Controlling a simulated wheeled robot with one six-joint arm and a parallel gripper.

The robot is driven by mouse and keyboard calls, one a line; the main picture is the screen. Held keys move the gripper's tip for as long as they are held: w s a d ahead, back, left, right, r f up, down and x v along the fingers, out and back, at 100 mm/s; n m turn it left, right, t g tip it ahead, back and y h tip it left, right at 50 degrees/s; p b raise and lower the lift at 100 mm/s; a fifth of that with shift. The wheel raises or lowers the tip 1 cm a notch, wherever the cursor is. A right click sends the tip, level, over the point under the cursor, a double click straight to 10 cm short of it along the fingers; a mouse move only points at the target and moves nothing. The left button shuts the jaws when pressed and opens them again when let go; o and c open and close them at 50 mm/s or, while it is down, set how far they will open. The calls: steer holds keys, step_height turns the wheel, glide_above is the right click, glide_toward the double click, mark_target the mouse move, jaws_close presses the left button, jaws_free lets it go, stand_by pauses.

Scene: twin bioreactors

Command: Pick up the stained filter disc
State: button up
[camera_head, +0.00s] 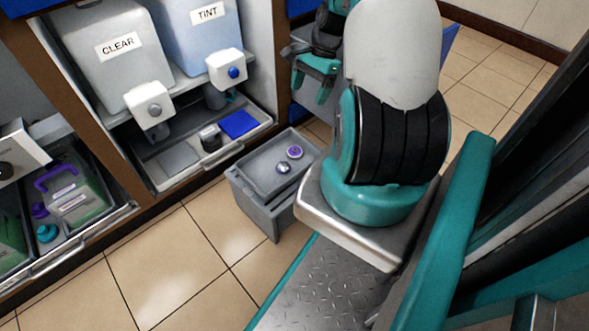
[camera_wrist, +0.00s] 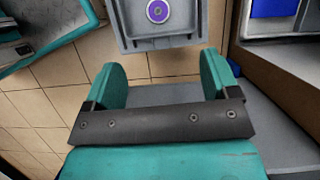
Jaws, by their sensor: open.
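Two small discs sit in the tray on top of a grey bin in the head view. One disc (camera_head: 295,152) shows a purple ring, and the other disc (camera_head: 284,168) looks paler, with purple and grey. I cannot tell for certain which is stained. One purple-ringed disc (camera_wrist: 157,11) shows at the top edge of the wrist view. My gripper (camera_head: 311,86) is open and empty, above and behind the bin in the head view. Its two teal fingers (camera_wrist: 162,68) are spread wide in the wrist view, with the disc beyond their tips.
The grey bin (camera_head: 257,205) stands on the tiled floor beside a cabinet. Its drawer (camera_head: 178,160) holds a blue pad (camera_head: 238,124). Containers labelled CLEAR (camera_head: 112,75) and TINT (camera_head: 195,40) stand above. A lower left drawer holds a purple-handled jug (camera_head: 75,200). Floor in front is clear.

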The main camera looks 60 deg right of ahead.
step_height(320, 180, down, 3)
steer(key=b, duration=0.8)
glide_above(295, 150)
steer(key=d, duration=0.3)
steer(key=shift+m, duration=0.4)
steer(key=f, duration=0.9)
steer(key=shift+s+a+f, duration=0.15)
steer(key=shift+a+f, duration=0.05)
steer(key=shift+f, duration=0.15)
steer(key=shift+a+f, duration=0.2)
steer(key=shift+f, duration=0.15)
steer(key=b+x, duration=0.5)
steer(key=shift+f, duration=0.15)
steer(key=c, duration=1)
